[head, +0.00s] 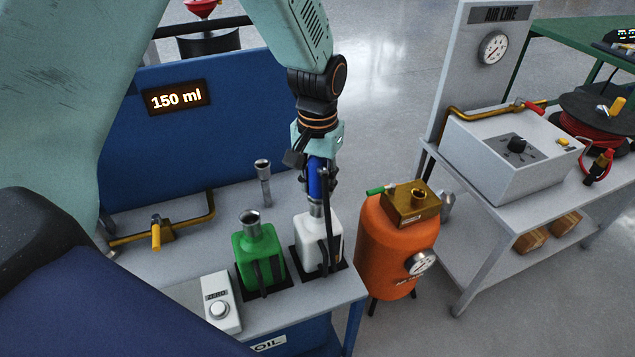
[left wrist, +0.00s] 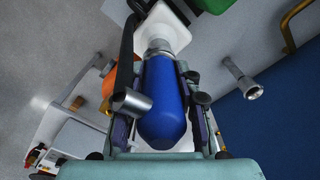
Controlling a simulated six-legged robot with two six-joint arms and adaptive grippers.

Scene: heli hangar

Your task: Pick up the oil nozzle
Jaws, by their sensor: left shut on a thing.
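My left gripper (head: 318,185) points down over the bench and is shut on a blue rounded body, which I take for the oil nozzle (head: 316,180). In the left wrist view the blue body (left wrist: 163,100) lies between the fingers. Its lower end meets the grey metal neck above the white can (head: 312,236); I cannot tell whether it sits in the neck. A black bar and a short grey metal tube (left wrist: 132,101) show beside it. The fingers partly hide the blue body. My right gripper is not in view.
A green can (head: 258,252) stands left of the white one. A metal stub pipe (head: 263,184) stands behind them, near a blue panel reading 150 ml (head: 178,97). An orange tank (head: 388,245) stands right of the bench (head: 180,258). A white switch box (head: 220,300) is in front.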

